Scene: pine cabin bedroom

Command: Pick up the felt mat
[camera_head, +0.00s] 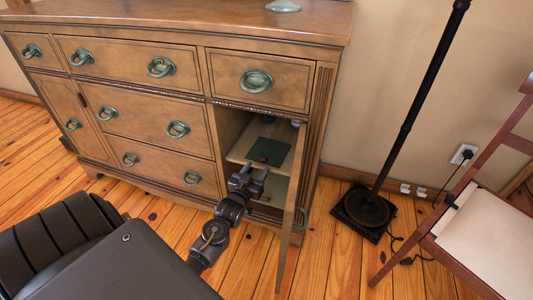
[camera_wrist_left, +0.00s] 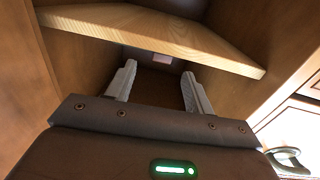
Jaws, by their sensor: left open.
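The felt mat (camera_head: 268,151) is a flat dark green rectangle lying on the upper shelf inside the open right compartment of the wooden dresser. My left gripper (camera_head: 249,171) is at the compartment's opening, in front of the mat and apart from it. In the left wrist view its two grey fingers (camera_wrist_left: 158,85) are spread, with nothing between them. The pale wooden shelf (camera_wrist_left: 160,35) crosses above the fingers in that view, and the mat cannot be seen there. My right gripper is not in view.
The open cabinet door (camera_head: 289,215) stands just right of my left arm. A black floor lamp (camera_head: 367,208) and a chair (camera_head: 485,235) stand at right. Wooden floor (camera_head: 335,260) is clear between door and lamp.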

